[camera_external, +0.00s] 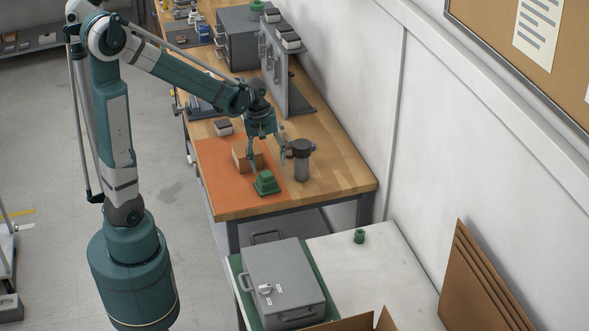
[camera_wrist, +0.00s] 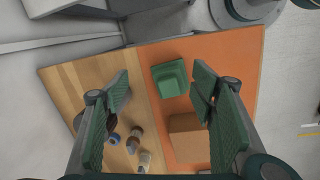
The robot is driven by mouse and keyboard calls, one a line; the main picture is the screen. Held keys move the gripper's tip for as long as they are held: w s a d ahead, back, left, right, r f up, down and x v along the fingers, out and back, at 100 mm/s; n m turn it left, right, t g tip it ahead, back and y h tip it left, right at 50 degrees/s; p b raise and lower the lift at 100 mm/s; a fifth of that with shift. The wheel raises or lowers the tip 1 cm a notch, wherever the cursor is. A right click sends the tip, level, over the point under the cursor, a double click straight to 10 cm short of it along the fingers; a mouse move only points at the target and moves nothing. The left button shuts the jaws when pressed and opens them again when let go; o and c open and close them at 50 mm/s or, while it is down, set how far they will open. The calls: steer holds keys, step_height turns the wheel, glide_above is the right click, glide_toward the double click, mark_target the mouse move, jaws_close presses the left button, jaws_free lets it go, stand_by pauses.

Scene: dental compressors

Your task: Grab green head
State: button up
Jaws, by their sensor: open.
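The green head (camera_external: 266,183) is a stepped green block with a smaller raised top. It sits on the orange mat (camera_external: 222,180) near the front of the wooden bench. My gripper (camera_external: 268,153) is open above and behind it, pointing down. In the wrist view, the green head (camera_wrist: 170,77) shows beyond the gap between my two green-padded fingers (camera_wrist: 162,83), closer to the right one. The fingers hold nothing and appear apart from the head.
A brown block (camera_external: 241,156) stands on the mat close to my gripper; it also shows in the wrist view (camera_wrist: 188,143). A dark-capped grey cylinder (camera_external: 302,162) stands right of my gripper. A smaller green part (camera_external: 360,237) is on the white table. Bench is clear at front right.

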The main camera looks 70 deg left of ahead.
mark_target(266, 173)
steer(key=a+f+n, duration=0.1)
steer(key=a+f+n+p, duration=0.1)
steer(key=a, duration=0.1)
steer(key=a+f+n+g+p, duration=0.1)
steer(key=a, duration=0.1)
steer(key=shift+w+h, duration=0.4)
steer(key=shift+a+f+n, duration=0.45)
steer(key=shift+a+n, duration=0.05)
steer(key=shift+a, duration=0.1)
steer(key=shift+d+f, duration=0.2)
steer(key=shift+f, duration=1.1)
steer(key=shift+s+f, duration=0.1)
steer(key=shift+s+d+f, duration=0.1)
steer(key=shift+d+f, duration=0.1)
steer(key=shift+f, duration=1.05)
steer(key=shift+d+f, duration=0.2)
steer(key=shift+f, duration=1)
steer(key=shift+c, duration=0.7)
steer(key=c, duration=1.2)
